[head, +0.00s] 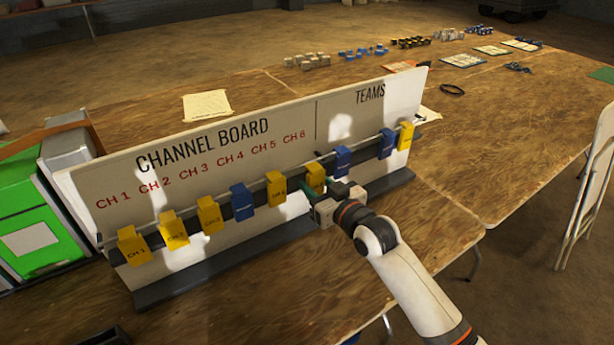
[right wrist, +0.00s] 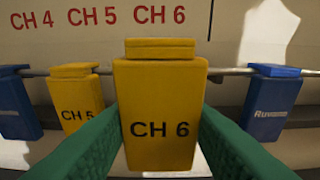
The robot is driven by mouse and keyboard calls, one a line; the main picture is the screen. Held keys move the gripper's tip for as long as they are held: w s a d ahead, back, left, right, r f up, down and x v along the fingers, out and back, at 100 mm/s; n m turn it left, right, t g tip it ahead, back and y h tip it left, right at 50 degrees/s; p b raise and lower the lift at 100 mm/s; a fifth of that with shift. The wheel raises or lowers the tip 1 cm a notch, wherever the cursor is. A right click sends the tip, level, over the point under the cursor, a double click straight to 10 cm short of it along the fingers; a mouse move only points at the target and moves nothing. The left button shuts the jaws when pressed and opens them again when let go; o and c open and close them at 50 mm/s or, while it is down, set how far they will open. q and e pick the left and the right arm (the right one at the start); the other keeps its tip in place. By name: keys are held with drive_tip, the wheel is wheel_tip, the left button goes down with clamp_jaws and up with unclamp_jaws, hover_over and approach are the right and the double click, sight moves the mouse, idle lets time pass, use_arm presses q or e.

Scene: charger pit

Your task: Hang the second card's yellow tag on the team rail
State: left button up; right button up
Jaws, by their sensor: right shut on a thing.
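The channel board (head: 240,150) stands on the table with a thin rail (right wrist: 228,71) along its front. My right gripper (head: 318,192) is shut on the yellow CH 6 tag (right wrist: 160,115), its green fingers on both sides. This tag (head: 316,176) is upright at the rail under the CH 6 label; I cannot tell whether it still rests on the rail. The yellow CH 5 tag (right wrist: 78,100) hangs to its left, a blue tag (right wrist: 272,105) to its right. Under TEAMS hang a blue tag (head: 387,144) and a yellow tag (head: 404,136). My left gripper is out of view.
Yellow tags hang under CH 1 (head: 133,246), CH 2 (head: 174,230) and CH 3 (head: 209,214), and a blue tag (head: 242,202) under CH 4. A green box (head: 30,225) is at the left. A paper (head: 207,107) lies behind the board. Small parts and cards lie farther back.

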sight(317, 188)
drive_tip(key=shift+f+p+v, duration=0.2)
drive_tip(key=shift+p+v, duration=1.25)
drive_tip(key=shift+v, duration=0.95)
drive_tip(key=shift+s+d, duration=0.4)
drive_tip(key=shift+s, duration=0.15)
